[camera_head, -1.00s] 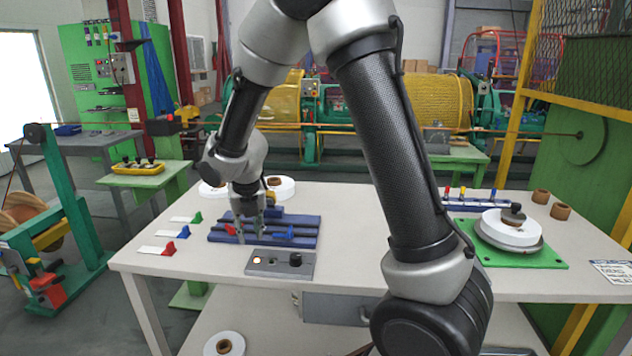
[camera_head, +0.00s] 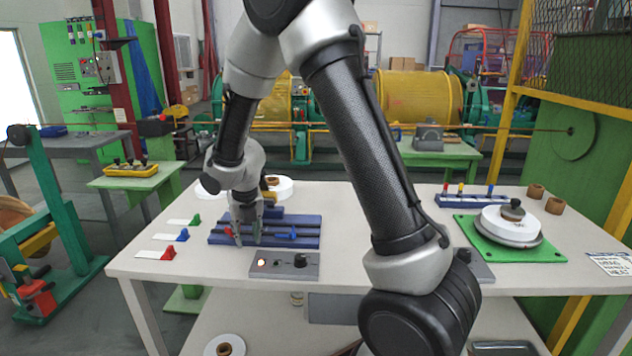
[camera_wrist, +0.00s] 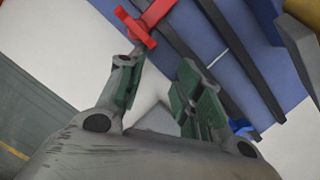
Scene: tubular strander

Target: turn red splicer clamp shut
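The blue splicer block (camera_head: 308,223) lies on the white table with dark rails along it. The red splicer clamp (camera_head: 228,231) is at its left end. In the wrist view the clamp (camera_wrist: 140,25) is a red cross-shaped lever, just beyond my left fingertip. I cannot tell whether they touch. A blue clamp (camera_head: 285,235) sits further right on the block, and a bit of it (camera_wrist: 242,127) shows beside my right finger. My gripper (camera_head: 247,238) points down over the block's left part. In the wrist view its green-padded fingers (camera_wrist: 160,75) are apart with nothing held between them.
A grey control box (camera_head: 284,270) with a lit lamp and black knob stands in front of the block. Green, blue and red wedges (camera_head: 167,253) with white strips lie left. White spools (camera_head: 281,187) stand behind. A green plate (camera_head: 545,250) with a reel is at right.

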